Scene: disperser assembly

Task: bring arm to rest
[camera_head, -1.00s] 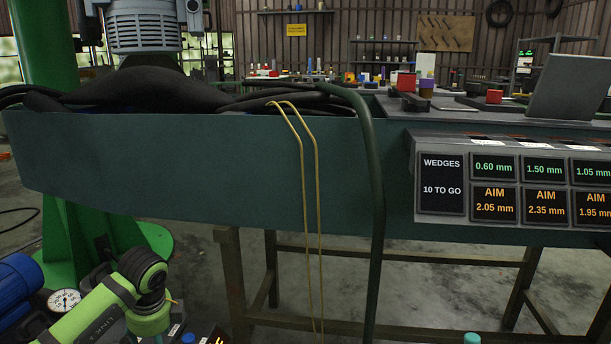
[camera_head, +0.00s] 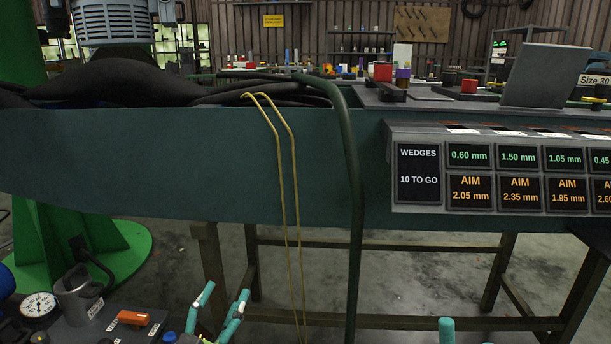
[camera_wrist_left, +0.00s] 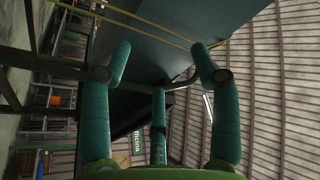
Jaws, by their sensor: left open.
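My left gripper (camera_head: 220,312) is low in the head view, left of centre, with its teal fingers pointing up. It is in front of and below the dark green bench (camera_head: 150,160). In the left wrist view my left gripper (camera_wrist_left: 160,62) has its fingers spread wide with nothing between them. A single teal fingertip (camera_head: 446,330) shows at the bottom edge of the head view, right of centre. It seems to belong to my right gripper; the rest is out of frame, so its opening cannot be judged.
Yellow cords (camera_head: 281,190) and a dark green hose (camera_head: 352,190) hang down the bench front. A display panel (camera_head: 418,209) reads "WEDGES 10 TO GO". Red blocks and a grey plate (camera_head: 545,75) are on the bench top. A green column base (camera_head: 110,240) stands at left.

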